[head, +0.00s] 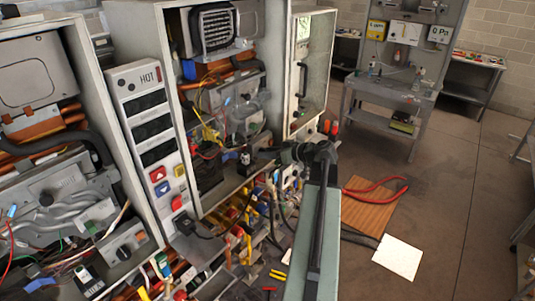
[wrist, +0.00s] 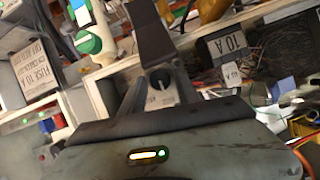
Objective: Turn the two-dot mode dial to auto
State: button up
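A small black dial (head: 245,158) with a pale mark is at the lower right of the middle open heater cabinet. Another black dial (head: 122,253) is low in the left cabinet. I cannot make out two dots on either dial. A green and white knob-like part (wrist: 90,43) shows at upper left.
A tall panel (head: 150,130) marked HOT with coloured buttons stands between the left and middle cabinets. Pipes, wires and tools crowd the space below. A fuse label (wrist: 38,65) and a 10 A box (wrist: 232,45) flank my fingers. Open floor (head: 460,210) lies at right.

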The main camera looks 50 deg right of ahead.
jog(key=p+v, duration=0.2)
jog(key=v, duration=0.5)
jog(key=shift+s, duration=0.25)
jog(key=shift+r, duration=0.1)
